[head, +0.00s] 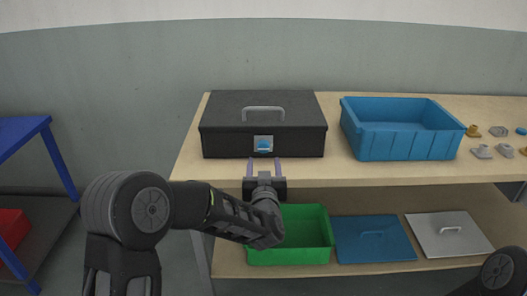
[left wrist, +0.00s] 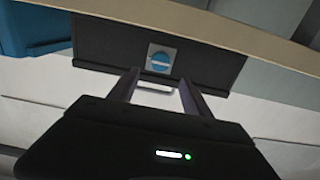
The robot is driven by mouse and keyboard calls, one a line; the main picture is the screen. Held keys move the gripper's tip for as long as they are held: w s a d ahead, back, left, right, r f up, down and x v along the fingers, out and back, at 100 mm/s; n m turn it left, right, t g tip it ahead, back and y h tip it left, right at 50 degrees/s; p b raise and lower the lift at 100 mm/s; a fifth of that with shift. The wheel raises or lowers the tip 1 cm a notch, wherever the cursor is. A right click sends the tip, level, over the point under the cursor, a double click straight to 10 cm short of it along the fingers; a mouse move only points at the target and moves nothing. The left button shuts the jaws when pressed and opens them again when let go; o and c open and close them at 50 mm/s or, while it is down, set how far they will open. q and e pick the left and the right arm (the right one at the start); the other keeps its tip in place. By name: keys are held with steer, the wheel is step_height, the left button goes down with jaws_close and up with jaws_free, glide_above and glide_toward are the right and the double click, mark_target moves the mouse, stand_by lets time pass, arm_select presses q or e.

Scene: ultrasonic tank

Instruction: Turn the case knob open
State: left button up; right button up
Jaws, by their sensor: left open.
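The black case (head: 264,112) stands shut on the wooden top shelf, with a grey handle on its lid. Its blue round knob (head: 263,145) sits on a pale square plate on the front face. The knob also shows in the left wrist view (left wrist: 161,62), with a light bar across it. My left gripper (head: 264,163) is open and empty, just in front of and a little below the knob, its two fingers pointing at the case. In the left wrist view the fingers (left wrist: 155,80) are spread, apart from the knob. The right gripper is not in view.
A blue bin (head: 400,148) stands right of the case, with several small fittings (head: 482,152) beyond it. The lower shelf holds a green bin (head: 305,256), a blue lid (head: 345,250) and a grey lid (head: 475,247). A blue rack (head: 62,160) stands at left.

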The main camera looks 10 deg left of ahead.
mark_target(263, 148)
arm_select(q)
steer(key=shift+x, duration=3.85)
steer(key=shift+c, duration=0.4)
jaws_close()
